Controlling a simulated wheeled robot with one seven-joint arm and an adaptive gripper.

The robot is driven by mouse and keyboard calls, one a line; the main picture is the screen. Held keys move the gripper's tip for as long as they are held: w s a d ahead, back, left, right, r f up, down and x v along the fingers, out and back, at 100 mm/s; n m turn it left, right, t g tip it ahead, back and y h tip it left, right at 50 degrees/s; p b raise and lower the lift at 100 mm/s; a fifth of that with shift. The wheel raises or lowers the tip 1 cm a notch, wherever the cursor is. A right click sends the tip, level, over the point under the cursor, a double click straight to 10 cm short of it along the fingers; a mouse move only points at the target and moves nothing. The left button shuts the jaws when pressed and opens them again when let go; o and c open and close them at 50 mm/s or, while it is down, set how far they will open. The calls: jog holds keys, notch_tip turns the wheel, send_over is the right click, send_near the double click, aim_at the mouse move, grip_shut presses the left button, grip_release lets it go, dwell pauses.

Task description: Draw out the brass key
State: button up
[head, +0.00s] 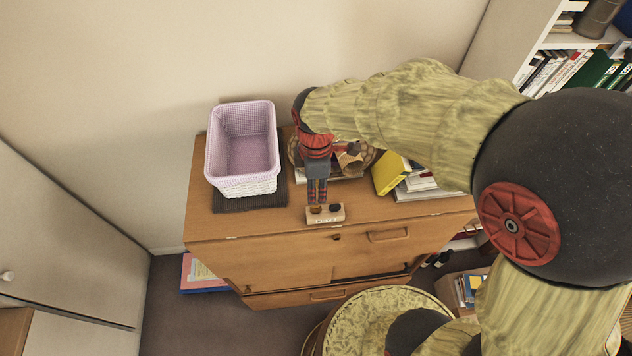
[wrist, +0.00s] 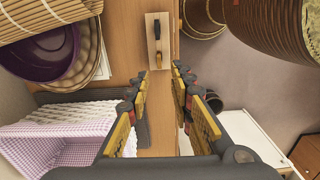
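A small pale wooden block (head: 325,218) stands near the front edge of the wooden bureau's top; its lettering is too small to read. Two small upright pieces stick up from it: an amber-brown one (head: 316,209) and a black one (head: 335,208). In the wrist view the amber-brown piece (wrist: 158,62) is nearer my gripper and the black piece (wrist: 157,28) farther. The amber-brown one may be the brass key; its shaft is hidden. My gripper (wrist: 158,72) is open and empty, its fingertips spread apart just short of the amber-brown piece. It points down over the block in the head view (head: 317,199).
A lilac-lined white basket (head: 240,187) stands on a dark mat (head: 262,200) at the bureau's left. A yellow box (head: 391,174) and books lie at the right. A purple bowl (wrist: 42,52) sits behind the block. A round stool (head: 350,300) stands in front.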

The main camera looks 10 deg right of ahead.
aim_at(316, 207)
jog(key=shift+f+b, duration=2.95)
jog(key=shift+f, duration=1.55)
jog(key=c, duration=0.3)
grip_shut()
jog(key=shift+w+r, duration=0.1)
jog(key=shift+r, duration=0.1)
jog(key=shift+r+p, duration=2)
jog(key=shift+r, duration=0.85)
